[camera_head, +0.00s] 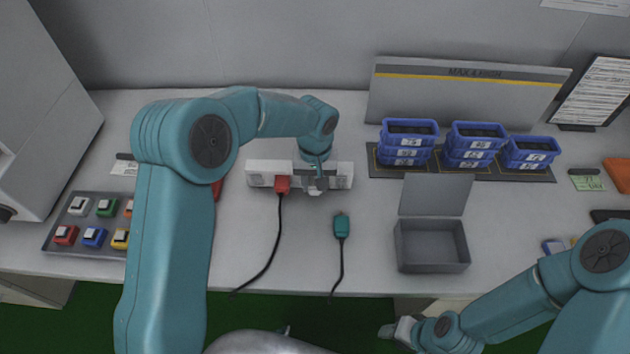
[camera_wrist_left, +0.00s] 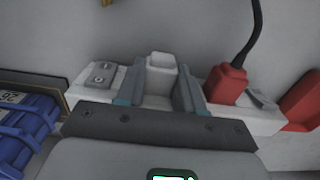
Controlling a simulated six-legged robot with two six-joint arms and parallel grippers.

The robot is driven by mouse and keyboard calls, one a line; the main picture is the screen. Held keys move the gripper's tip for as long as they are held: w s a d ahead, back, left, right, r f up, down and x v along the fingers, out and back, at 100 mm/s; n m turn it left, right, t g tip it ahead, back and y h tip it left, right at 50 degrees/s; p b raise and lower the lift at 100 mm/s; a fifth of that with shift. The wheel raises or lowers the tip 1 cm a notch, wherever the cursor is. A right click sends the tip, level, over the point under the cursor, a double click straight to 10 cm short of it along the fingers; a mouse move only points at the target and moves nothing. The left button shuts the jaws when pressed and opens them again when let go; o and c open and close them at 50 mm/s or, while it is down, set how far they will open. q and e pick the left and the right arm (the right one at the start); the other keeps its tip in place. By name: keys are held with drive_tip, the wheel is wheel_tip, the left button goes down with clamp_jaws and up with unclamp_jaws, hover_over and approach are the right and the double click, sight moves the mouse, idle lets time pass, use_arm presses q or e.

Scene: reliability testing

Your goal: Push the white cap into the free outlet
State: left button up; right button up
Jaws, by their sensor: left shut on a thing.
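The white outlet strip (camera_head: 258,167) lies along the back of the table, left of the blue bins. A red plug (camera_head: 282,184) with a black cord sits in it; the plug also shows in the left wrist view (camera_wrist_left: 227,83). My left gripper (camera_head: 316,184) is over the strip, right of the red plug. In the left wrist view my left gripper (camera_wrist_left: 160,90) is shut on the white cap (camera_wrist_left: 161,66), between its grey fingers. The cap is at the strip; its underside and the outlet beneath are hidden. My right gripper (camera_head: 395,330) is at the table's front edge, its opening unclear.
A green plug (camera_head: 341,226) with a cord lies in front of the strip. An open grey box (camera_head: 432,246) stands to its right. Several blue bins (camera_head: 473,142) stand behind. A tray (camera_head: 62,246) of coloured switches is at left.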

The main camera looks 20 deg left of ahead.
use_arm(q)
drive_tip(key=shift+w, duration=0.1)
drive_tip(key=o, duration=1.1)
drive_tip(key=shift+o, duration=0.2)
